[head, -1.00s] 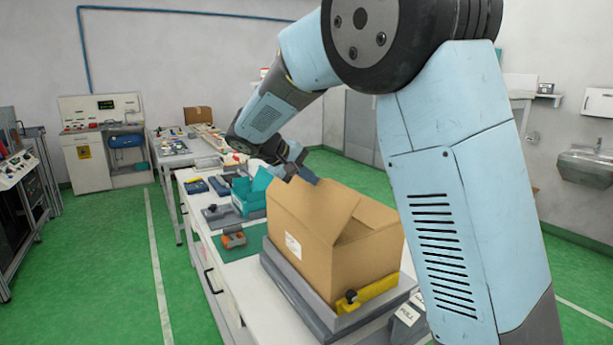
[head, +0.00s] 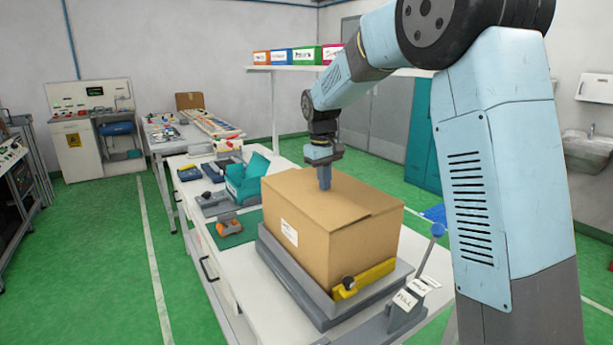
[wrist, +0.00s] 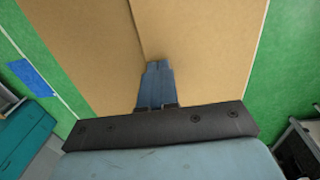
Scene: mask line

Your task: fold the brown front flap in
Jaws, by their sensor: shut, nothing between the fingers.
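The brown cardboard box (head: 300,240) sits in a grey tray on the bench in the head view, a white label on its left side. Its top flaps (head: 285,189) lie nearly flat, with a seam and a slightly raised edge toward the right. I cannot tell for certain which flap is the front one. My gripper (head: 325,186) points straight down, shut and empty, with its fingertips at the box top. In the wrist view the shut fingers (wrist: 157,68) are over the cardboard by the seam between two brown panels (wrist: 205,50); contact is unclear.
A yellow clamp (head: 365,278) is at the box's near side, with a blue-knobbed lever (head: 437,231) to its right. A teal open carton (head: 245,178) and an orange tool (head: 228,228) stand left of the box. A shelf of coloured boxes is behind.

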